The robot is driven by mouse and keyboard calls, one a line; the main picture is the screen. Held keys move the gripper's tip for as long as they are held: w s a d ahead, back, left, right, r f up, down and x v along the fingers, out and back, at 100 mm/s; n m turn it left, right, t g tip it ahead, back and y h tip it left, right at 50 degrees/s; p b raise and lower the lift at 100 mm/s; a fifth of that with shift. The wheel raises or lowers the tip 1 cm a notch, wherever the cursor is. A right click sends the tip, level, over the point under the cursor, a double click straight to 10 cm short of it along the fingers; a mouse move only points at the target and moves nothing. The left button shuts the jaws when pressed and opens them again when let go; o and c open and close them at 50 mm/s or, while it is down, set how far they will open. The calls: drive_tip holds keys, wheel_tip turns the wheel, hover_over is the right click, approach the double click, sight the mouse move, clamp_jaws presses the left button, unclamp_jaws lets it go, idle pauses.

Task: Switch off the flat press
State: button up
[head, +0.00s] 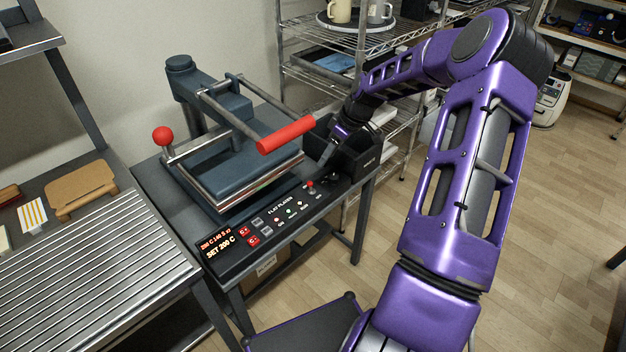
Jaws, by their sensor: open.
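The flat press (232,165) stands on a dark table left of centre, with a red-gripped lever handle (287,134) and a red ball knob (162,136). Its front panel (283,222) is labelled FLAT PLATEN. The lit display (219,243) shows 200 C and SET 200 C. Small buttons and lamps run along the panel, and a small red-tipped toggle switch (310,184) stands near its right end. My gripper (324,163) is open, pointing down just above and behind the switch, apparently apart from it. Its fingertips are small and partly lost against the dark bin.
A black bin (357,160) stands right beside my gripper at the table's right end. A wire shelf (345,80) with mugs is behind. A slatted metal bench (85,265) is at left, with a wooden board (80,190) beyond it. Open floor lies to the right.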

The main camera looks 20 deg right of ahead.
sight(311, 182)
drive_tip(key=x, duration=1.2)
drive_tip(key=shift+b, duration=0.4)
clamp_jaws()
